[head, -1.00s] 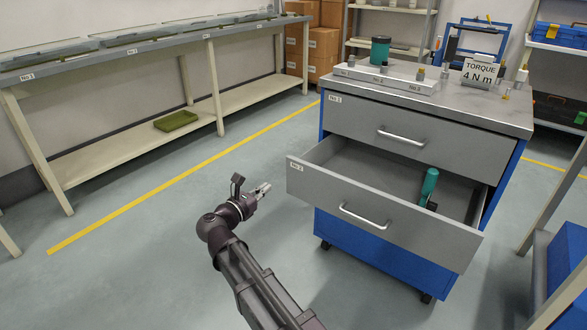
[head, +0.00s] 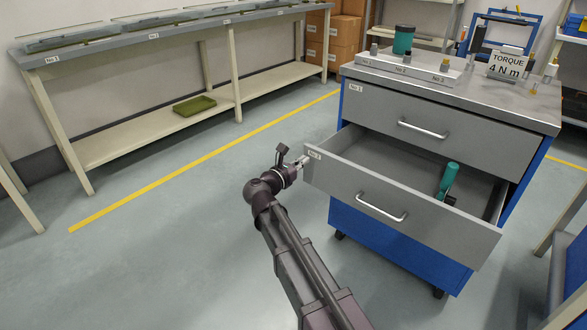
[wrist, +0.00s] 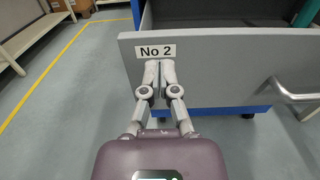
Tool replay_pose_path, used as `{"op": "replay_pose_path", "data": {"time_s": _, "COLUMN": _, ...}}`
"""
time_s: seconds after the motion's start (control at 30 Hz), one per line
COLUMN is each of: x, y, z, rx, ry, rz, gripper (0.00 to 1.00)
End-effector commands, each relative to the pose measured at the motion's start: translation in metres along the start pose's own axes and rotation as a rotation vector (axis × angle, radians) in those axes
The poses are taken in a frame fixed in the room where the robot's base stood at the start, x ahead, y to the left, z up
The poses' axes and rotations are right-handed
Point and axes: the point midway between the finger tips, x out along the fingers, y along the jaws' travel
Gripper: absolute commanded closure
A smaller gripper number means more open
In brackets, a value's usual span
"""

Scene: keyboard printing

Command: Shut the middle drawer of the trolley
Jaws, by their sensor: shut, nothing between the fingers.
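The middle drawer (head: 378,213) of the trolley (head: 462,260) is pulled out, with its grey front facing me. It carries a "No 2" label at its upper left and a bar handle (head: 381,207). My gripper (head: 303,161) is at the left end of the drawer front. In the wrist view my gripper (wrist: 160,66) has its fingers together, empty, just below the "No 2" label (wrist: 156,51). The fingertips are at or very near the panel; I cannot tell whether they touch. The handle also shows at the right of the wrist view (wrist: 298,91).
A green-handled tool (head: 448,181) lies in the open drawer. The top drawer (head: 430,125) is closed. The trolley top holds a grey block, a green container (head: 403,40) and a torque sign (head: 507,65). A long bench (head: 150,48) stands at the left; the floor between is clear.

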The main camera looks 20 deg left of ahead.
Motion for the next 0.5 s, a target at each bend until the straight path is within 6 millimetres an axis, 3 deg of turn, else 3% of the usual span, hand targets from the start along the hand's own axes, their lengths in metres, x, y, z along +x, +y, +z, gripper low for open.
{"op": "replay_pose_path", "data": {"time_s": 0.2, "x": 0.029, "y": 0.001, "z": 0.000, "rx": 0.000, "ry": 0.000, "rz": -0.002, "gripper": 1.00}}
{"op": "replay_pose_path", "data": {"time_s": 0.5, "x": 0.043, "y": 0.001, "z": 0.000, "rx": 0.000, "ry": 0.000, "rz": 0.001, "gripper": 1.00}}
